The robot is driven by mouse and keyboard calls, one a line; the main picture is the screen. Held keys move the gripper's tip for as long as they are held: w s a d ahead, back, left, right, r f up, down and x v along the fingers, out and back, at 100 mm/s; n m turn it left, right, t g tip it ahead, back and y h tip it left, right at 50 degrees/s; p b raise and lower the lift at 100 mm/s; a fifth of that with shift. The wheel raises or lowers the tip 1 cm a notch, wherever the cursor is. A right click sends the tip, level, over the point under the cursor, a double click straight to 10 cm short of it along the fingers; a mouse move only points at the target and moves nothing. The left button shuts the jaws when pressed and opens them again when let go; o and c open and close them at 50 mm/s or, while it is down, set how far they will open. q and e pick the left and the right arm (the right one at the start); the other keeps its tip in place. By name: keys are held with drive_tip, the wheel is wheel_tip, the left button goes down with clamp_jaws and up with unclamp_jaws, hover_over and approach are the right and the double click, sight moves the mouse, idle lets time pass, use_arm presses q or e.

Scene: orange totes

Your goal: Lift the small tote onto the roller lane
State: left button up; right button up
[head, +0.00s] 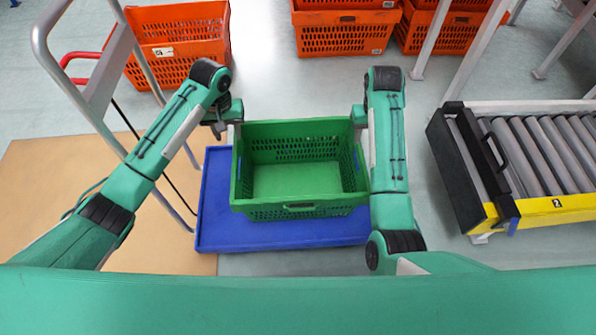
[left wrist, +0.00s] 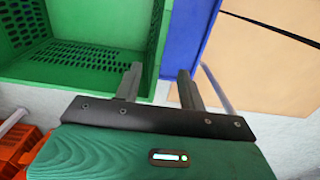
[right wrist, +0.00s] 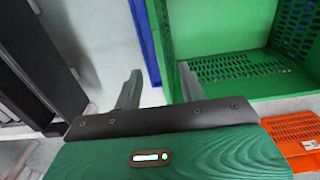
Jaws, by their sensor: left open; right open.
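The small green tote (head: 290,212) stands upright and empty on a blue platform (head: 285,238) in the middle of the head view. My left gripper (head: 228,118) is open at the tote's far left corner. In the left wrist view its fingers (left wrist: 159,85) appear on either side of the tote's side wall (left wrist: 156,40). My right gripper (head: 358,116) is open at the far right corner. In the right wrist view its fingers (right wrist: 159,88) appear on either side of the opposite wall (right wrist: 168,50). I cannot tell whether either touches. The roller lane (head: 545,150) is at the right.
The lane has a black end (head: 465,160) and a yellow side rail (head: 555,205). Orange totes (head: 345,38) stand at the back. A grey metal frame (head: 105,75) rises at the left over a tan mat (head: 50,165). Floor is clear between platform and lane.

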sight(235, 156)
use_arm(q)
wheel_tip(235, 156, down, 12)
drive_tip(key=shift+f, duration=0.1)
use_arm(e)
wheel_tip(235, 156, down, 12)
drive_tip(key=shift+f, duration=0.1)
use_arm(q)
clamp_jaws()
use_arm(e)
clamp_jaws()
